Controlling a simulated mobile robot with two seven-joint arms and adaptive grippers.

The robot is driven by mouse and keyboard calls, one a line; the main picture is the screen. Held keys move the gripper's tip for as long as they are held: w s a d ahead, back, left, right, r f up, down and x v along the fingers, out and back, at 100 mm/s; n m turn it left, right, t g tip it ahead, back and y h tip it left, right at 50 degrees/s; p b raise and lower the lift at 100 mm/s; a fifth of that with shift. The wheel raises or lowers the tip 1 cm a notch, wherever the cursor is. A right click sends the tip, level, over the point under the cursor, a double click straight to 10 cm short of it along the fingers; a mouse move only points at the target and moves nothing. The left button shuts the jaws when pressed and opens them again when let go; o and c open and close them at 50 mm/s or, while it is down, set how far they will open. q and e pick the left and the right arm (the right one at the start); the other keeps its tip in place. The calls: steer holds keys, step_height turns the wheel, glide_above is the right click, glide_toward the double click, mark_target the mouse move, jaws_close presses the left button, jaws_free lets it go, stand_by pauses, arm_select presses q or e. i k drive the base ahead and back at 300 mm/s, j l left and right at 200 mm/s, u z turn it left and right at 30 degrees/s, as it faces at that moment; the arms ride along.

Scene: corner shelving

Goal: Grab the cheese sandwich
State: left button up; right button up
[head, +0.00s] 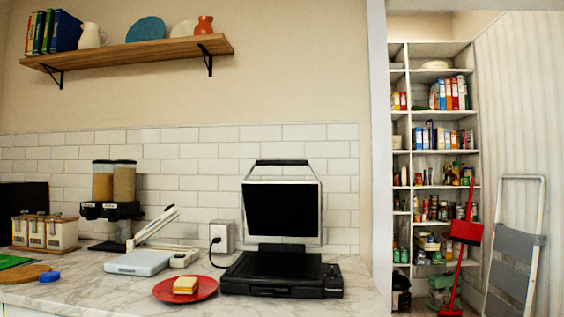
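The cheese sandwich (185,284) is a small pale block with a yellow-orange side. It rests on a red plate (207,289) on the marble counter, toward its front edge. The plate is just left of a black grill press (281,274) whose lid stands open, tilted up. Neither of my grippers shows in the head view.
A pale blue-white appliance (137,263) with a raised arm stands left of the plate. Farther left are canisters (46,232), a cereal dispenser (113,195) and a cutting board (30,273). A wall shelf (130,52) hangs above. A ladder (517,255) leans at right.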

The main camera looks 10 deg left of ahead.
mark_target(183, 286)
steer(key=j+z, duration=0.35)
steer(key=j, duration=1.35)
